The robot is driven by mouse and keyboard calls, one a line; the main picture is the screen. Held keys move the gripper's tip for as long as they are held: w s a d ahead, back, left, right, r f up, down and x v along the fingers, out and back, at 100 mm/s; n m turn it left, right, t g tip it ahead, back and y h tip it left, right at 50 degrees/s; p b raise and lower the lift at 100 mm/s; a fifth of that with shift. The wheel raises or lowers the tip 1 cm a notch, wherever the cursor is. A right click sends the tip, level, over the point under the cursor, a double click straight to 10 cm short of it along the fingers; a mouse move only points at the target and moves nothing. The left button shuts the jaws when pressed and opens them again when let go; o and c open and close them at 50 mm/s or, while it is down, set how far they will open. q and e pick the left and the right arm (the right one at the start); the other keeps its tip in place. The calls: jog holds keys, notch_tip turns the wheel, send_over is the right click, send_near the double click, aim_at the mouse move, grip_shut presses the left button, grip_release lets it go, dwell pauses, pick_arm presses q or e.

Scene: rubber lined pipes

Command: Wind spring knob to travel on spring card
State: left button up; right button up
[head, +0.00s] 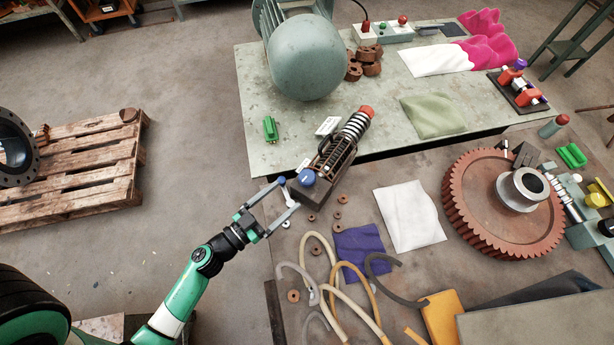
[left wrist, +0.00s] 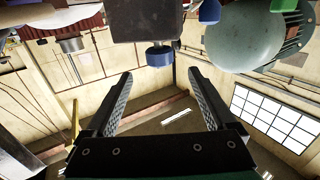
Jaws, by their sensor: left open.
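The spring unit (head: 335,158) lies slantwise at the front edge of the green table, with a pale coil and a red cap at its far end. Its blue spring knob (head: 306,177) is at the near end and also shows in the left wrist view (left wrist: 160,56), below a dark block. A white card with faint marks (head: 328,126) lies beside the unit; I cannot read it or tell if it is the spring card. My left gripper (head: 290,194) is open and empty, its fingertips just short of the knob and either side of its line. My right gripper is not in view.
A large grey-green sphere (head: 308,57) and brown rings (head: 366,62) stand behind the unit. A small green block (head: 270,129) is left of it. Curved hoses (head: 345,305), a purple cloth (head: 358,250) and a large red-brown gear (head: 480,215) occupy the nearer table.

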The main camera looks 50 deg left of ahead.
aim_at(301, 183)
pick_arm(q)
jog(key=w, duration=0.4)
jog(key=w+b, duration=0.1)
jog(key=w, duration=0.4)
jog(key=shift+w+a, duration=0.2)
jog(key=shift+w, duration=0.05)
jog(key=shift+r, duration=0.1)
jog(key=c, duration=1.4)
